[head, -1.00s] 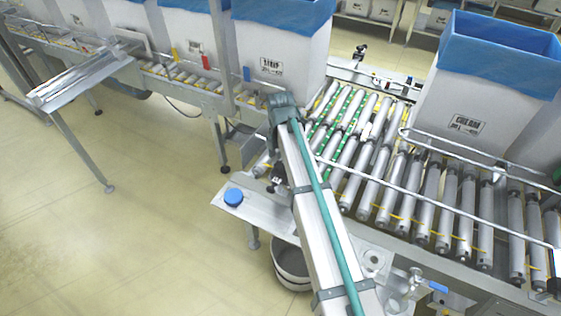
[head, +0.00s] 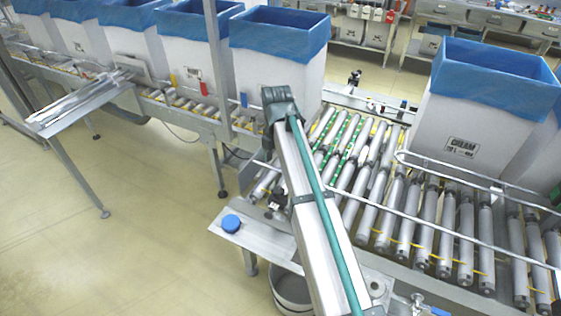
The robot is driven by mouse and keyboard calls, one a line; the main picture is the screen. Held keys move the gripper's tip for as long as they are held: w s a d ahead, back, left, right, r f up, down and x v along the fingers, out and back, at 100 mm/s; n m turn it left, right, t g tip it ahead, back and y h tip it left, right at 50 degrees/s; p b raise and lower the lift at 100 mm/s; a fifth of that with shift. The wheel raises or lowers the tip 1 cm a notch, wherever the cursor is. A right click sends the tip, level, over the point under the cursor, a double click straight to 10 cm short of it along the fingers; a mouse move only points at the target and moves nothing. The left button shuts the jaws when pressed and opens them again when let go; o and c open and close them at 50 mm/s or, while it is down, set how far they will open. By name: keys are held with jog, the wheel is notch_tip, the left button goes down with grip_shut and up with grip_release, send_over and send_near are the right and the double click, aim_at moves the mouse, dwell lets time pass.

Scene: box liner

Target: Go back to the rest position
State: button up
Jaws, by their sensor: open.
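No jaws of my gripper can be made out in the head view. A long pale beam with a teal hose rises from the bottom edge and ends in a dark grey block. It appears to be part of my arm. It crosses in front of the near side of the roller conveyor (head: 440,222). The block overlaps the lower part of a white box with a blue liner (head: 250,75). Whether anything lies behind the block is hidden.
A lined box labelled CREAM (head: 490,105) stands on the conveyor at right. More lined boxes (head: 130,42) line the left conveyor. A side table (head: 75,105) stands at left. A blue cap (head: 231,222) sits on a metal shelf above a bin (head: 291,290). The floor (head: 120,250) at left is clear.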

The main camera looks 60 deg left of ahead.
jog(key=w+d+f+m, duration=0.7)
jog(key=w+d, duration=0.5)
jog(key=d, duration=0.1)
jog(key=w+d+f+m, duration=0.6)
jog(key=w+d, duration=0.5)
jog(key=d, duration=0.1)
jog(key=w+d+f+m, duration=0.2)
jog(key=d+f+m, duration=0.25)
jog(key=d, duration=0.65)
jog(key=w+d+f+m, duration=0.25)
jog(key=d+m, duration=0.35)
jog(key=d, duration=0.6)
jog(key=w+d+f+m, duration=0.2)
jog(key=d+f+m, duration=0.25)
jog(key=d, duration=0.65)
jog(key=s+d+f+m, duration=0.2)
jog(key=s+d+m, duration=0.3)
jog(key=d, duration=0.4)
jog(key=s+d+f+m, duration=0.25)
jog(key=d+m, duration=0.35)
jog(key=d, duration=0.4)
jog(key=s+f+g, duration=0.3)
jog(key=s+f, duration=0.5)
jog(key=s, duration=0.6)
jog(key=s+f+g, duration=0.3)
jog(key=s+f, duration=0.6)
jog(key=s, duration=0.6)
jog(key=shift+a+f+g, duration=0.2)
jog(key=shift+a+g, duration=0.2)
jog(key=shift+a, duration=0.05)
